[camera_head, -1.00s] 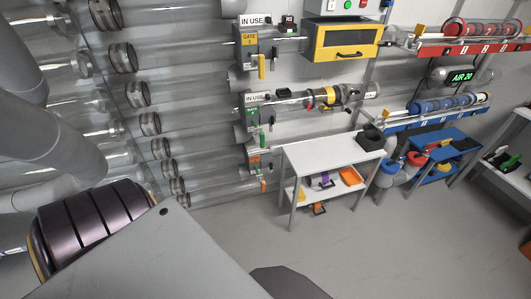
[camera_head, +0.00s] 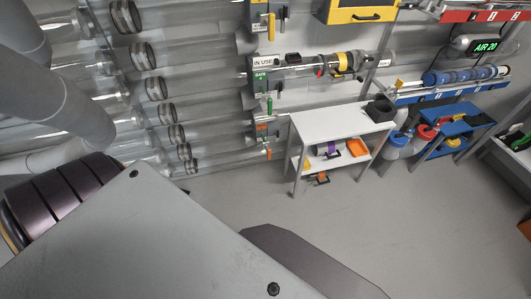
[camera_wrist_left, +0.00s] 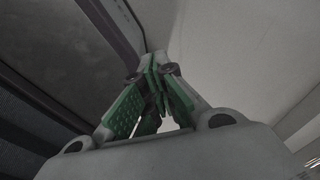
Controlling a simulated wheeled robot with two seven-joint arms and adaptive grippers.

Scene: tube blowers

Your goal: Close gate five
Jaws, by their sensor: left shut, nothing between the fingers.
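A column of gate boxes stands on the tube wall in the head view. The green-marked gate (camera_head: 260,82) carries an "IN USE" label, and a green handle (camera_head: 269,105) hangs from it. Below it is an orange-marked gate (camera_head: 262,131) with an orange handle (camera_head: 269,153). Above, a yellow handle (camera_head: 271,27) shows on a gate cut by the top edge. The gate numbers are too small to read, so I cannot tell which is gate five. My left gripper (camera_wrist_left: 160,75) is shut and empty in the left wrist view, near no gate. My right gripper is out of view.
A white bench (camera_head: 338,122) with a lower shelf stands right of the gates, with a black holder (camera_head: 380,108) on top. A blue stand (camera_head: 458,130) is further right. Clear tubes (camera_head: 205,115) run along the wall. The grey floor (camera_head: 400,220) in front is clear.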

